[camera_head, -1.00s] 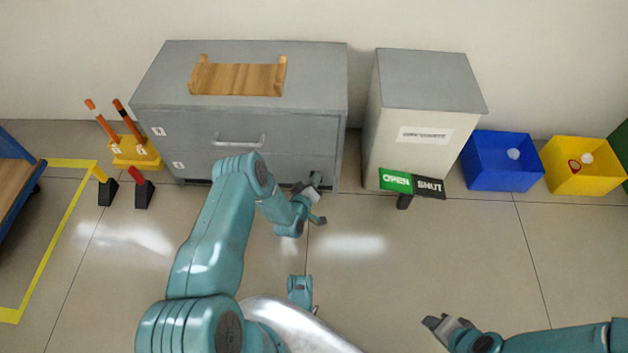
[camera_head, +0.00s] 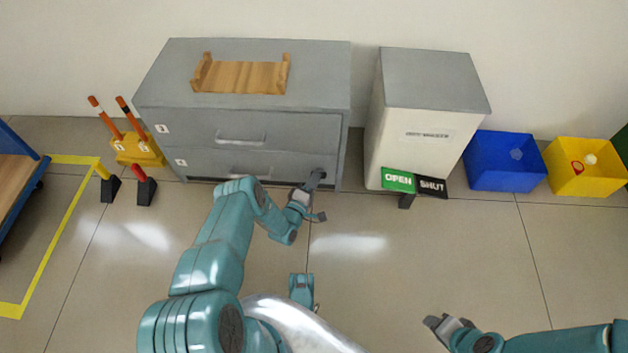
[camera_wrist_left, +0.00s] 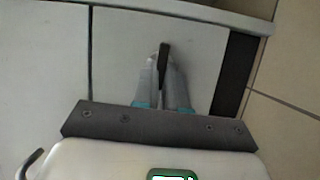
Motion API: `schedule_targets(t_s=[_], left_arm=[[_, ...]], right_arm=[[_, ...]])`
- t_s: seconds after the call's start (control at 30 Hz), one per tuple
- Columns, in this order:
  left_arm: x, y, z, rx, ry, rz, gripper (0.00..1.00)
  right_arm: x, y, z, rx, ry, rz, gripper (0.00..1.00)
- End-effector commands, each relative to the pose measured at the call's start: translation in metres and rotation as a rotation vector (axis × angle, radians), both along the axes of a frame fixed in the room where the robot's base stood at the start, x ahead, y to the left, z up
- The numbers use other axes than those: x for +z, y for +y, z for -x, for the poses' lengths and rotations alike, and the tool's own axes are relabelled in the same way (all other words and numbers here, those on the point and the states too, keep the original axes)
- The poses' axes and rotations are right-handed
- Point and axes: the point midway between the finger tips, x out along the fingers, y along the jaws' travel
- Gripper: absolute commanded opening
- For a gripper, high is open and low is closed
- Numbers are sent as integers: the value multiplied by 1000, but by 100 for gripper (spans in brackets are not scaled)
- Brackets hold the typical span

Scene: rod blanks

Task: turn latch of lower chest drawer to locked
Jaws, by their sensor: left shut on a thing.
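The grey chest (camera_head: 246,115) stands against the wall with two drawers, one above the other. The lower drawer (camera_head: 215,163) has a handle and appears closed. My left gripper (camera_head: 315,181) is at the right end of the lower drawer's front. In the left wrist view its fingers (camera_wrist_left: 163,80) are shut on a small dark latch (camera_wrist_left: 164,52) that stands out from the pale drawer front. The fingers hide much of the latch, and I cannot tell its exact turn. My right gripper (camera_head: 447,325) is low in the picture over the floor, far from the chest; its jaw state is unclear.
A wooden rack (camera_head: 241,77) sits on the chest top. A white cabinet (camera_head: 421,140) with an OPEN/SHUT sign (camera_head: 414,183) stands to the right, then a blue bin (camera_head: 503,163) and a yellow bin (camera_head: 588,170). Orange rods stand in a yellow holder (camera_head: 137,151) at left.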

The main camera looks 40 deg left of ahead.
Motion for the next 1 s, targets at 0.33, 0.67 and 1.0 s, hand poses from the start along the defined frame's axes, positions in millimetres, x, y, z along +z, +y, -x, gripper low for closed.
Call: schedule_targets(t_s=[0.33,0.67,1.0], left_arm=[[0,3,0,7,-28,42,0],[0,3,0,8,-28,43,15],[-1,1,0,4,-26,42,37]], right_arm=[[0,0,0,0,0,0,38],[0,0,0,0,0,0,38],[0,0,0,0,0,0,38]])
